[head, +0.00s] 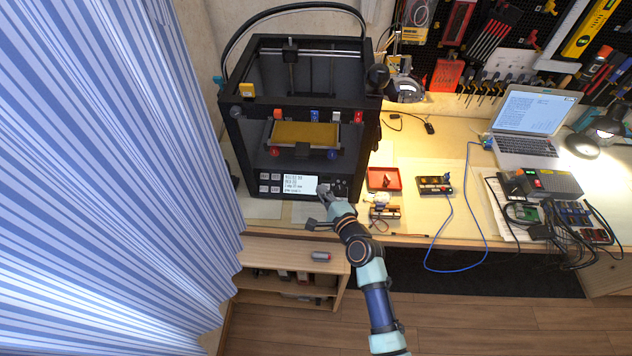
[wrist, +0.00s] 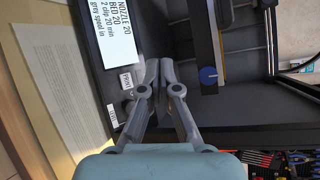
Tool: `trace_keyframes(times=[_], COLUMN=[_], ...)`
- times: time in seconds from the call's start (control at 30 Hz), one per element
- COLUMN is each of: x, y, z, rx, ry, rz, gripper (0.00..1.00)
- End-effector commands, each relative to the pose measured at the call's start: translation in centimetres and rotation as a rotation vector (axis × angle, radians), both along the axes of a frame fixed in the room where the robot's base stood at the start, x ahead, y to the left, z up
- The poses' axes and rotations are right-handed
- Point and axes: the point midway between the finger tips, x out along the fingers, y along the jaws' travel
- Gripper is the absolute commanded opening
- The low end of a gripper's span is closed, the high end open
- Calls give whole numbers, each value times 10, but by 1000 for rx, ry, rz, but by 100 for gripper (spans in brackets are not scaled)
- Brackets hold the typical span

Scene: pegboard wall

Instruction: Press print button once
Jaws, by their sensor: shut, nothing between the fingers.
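The black 3D printer (head: 240,150) stands on the bench, with a lit screen (head: 298,184) on its front panel. The screen (wrist: 128,28) shows turned sideways in the wrist view, with nozzle, bed, clip and spool text. Beside the screen is a small pale labelled key (wrist: 126,79), which seems to read PRINT, though the lettering is small. A second pale key (wrist: 112,114) lies nearby. My gripper (head: 325,189) is at the panel, just right of the screen. In the wrist view my gripper (wrist: 165,66) is shut and empty, its tips beside the labelled key. I cannot tell whether they touch the panel.
A red tray (head: 384,179), a small board (head: 435,185) with a blue cable and a laptop (head: 530,125) are on the bench to the right. A striped curtain (head: 110,180) hangs at the left.

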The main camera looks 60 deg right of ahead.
Motion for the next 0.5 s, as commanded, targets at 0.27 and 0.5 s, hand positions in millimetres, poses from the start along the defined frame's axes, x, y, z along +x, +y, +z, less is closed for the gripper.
trace_keyframes(times=[0.27,0.5], x=[-8,-7], y=[-9,-11], z=[-3,-8], rx=[28,26], ry=[-23,-21], rz=[-34,-33], gripper=[0,0])
